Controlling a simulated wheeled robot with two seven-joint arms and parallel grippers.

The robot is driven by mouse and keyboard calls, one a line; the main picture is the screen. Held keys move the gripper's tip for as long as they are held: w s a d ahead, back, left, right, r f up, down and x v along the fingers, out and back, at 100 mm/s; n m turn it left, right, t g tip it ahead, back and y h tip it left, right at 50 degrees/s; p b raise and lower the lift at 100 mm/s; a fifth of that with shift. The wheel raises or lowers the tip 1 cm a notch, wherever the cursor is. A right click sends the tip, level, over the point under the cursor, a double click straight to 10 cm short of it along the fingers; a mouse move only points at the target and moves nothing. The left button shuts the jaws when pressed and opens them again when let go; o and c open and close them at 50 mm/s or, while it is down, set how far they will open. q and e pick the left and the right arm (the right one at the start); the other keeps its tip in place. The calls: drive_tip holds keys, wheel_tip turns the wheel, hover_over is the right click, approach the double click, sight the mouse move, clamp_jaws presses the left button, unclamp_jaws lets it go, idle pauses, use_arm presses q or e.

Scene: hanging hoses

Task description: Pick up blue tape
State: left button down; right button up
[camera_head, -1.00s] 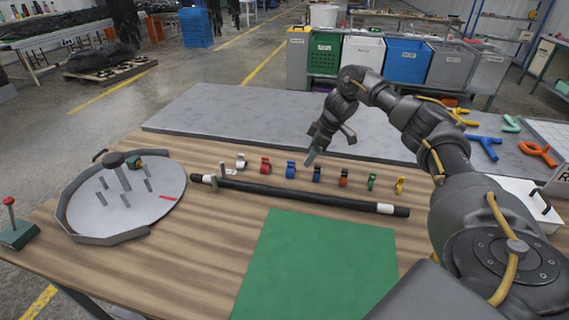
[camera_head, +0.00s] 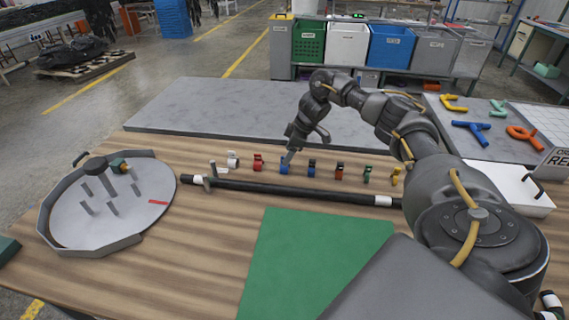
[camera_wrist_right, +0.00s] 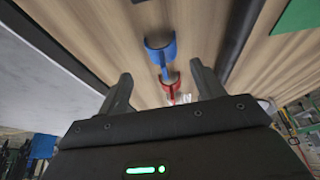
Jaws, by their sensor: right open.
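The blue tape (camera_head: 283,168) stands on the wooden table in a row of small coloured tapes, between a red tape (camera_head: 258,162) and a dark one with blue (camera_head: 311,168). My right gripper (camera_head: 289,157) points down just above the blue tape and partly covers it. In the right wrist view the two fingers (camera_wrist_right: 162,71) are apart with nothing gripped. The blue tape (camera_wrist_right: 160,50) lies near the line between the fingertips, with the red tape (camera_wrist_right: 171,88) next to it. I cannot tell whether a finger touches the blue tape. My left gripper is not in view.
A long black hose (camera_head: 290,191) lies in front of the row, and a green mat (camera_head: 310,265) lies nearer. A grey round tray with pegs (camera_head: 70,222) stands at the left. Orange (camera_head: 339,172), green (camera_head: 367,174) and yellow (camera_head: 395,176) tapes stand to the right.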

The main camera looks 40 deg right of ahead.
drive_tip(key=shift+a+f, duration=0.15)
drive_tip(key=shift+f, duration=0.05)
drive_tip(key=p+x, duration=0.1)
drive_tip(key=x, duration=0.2)
drive_tip(key=shift+w+a+f, duration=0.1)
drive_tip(key=shift+a+f, duration=0.2)
drive_tip(key=shift+w+f, duration=0.15)
drive_tip(key=shift+f, duration=0.3)
drive_tip(key=shift+a, duration=0.1)
drive_tip(key=c, duration=1)
drive_tip(key=shift+c, duration=0.2)
